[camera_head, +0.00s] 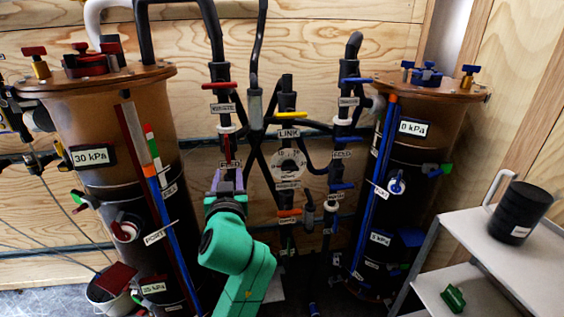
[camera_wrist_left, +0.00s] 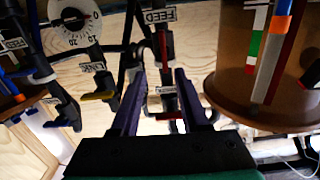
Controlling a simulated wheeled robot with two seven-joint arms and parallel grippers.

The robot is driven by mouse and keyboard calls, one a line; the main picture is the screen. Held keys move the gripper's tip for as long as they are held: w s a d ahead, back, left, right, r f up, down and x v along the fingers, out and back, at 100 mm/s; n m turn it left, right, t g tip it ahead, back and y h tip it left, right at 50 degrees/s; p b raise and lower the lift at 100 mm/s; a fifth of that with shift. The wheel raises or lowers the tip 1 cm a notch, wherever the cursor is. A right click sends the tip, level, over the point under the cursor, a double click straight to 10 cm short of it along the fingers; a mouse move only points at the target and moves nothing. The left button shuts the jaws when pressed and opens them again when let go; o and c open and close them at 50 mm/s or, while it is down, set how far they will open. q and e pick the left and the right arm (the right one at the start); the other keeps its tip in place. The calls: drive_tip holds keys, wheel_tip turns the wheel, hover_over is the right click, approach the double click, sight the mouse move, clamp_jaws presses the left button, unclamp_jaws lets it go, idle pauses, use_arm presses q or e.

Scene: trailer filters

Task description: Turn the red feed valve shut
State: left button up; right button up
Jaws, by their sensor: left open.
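In the left wrist view, which is upside down, the FEED label (camera_wrist_left: 157,15) is at the top. A narrow red handle (camera_wrist_left: 163,45) beside it lies along the pipe. My left gripper (camera_wrist_left: 161,72) is open, with its purple fingers on either side of the pipe line in that view and the red handle ahead of the gap. I see no clear contact. My right gripper is not in view.
Another red handle (camera_head: 222,85) lies crosswise higher on the same pipe. The yellow LINK handle (camera_head: 289,118) and round gauge (camera_head: 289,164) are close on the right. The left tank (camera_head: 95,120) reads 30 kPa; the right tank (camera_head: 425,100) reads 0 kPa. A shelf (camera_head: 490,240) stands at right.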

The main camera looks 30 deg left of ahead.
sight(227, 148)
use_arm(q)
drive_tip(key=shift+n, duration=0.3)
drive_tip(key=x, duration=0.4)
drive_tip(key=r+p+x, duration=0.1)
drive_tip(key=x, duration=0.4)
drive_tip(key=r+p+x, duration=0.1)
drive_tip(key=x, duration=0.4)
drive_tip(key=shift+a, duration=0.3)
drive_tip(key=shift+s, duration=0.1)
clamp_jaws()
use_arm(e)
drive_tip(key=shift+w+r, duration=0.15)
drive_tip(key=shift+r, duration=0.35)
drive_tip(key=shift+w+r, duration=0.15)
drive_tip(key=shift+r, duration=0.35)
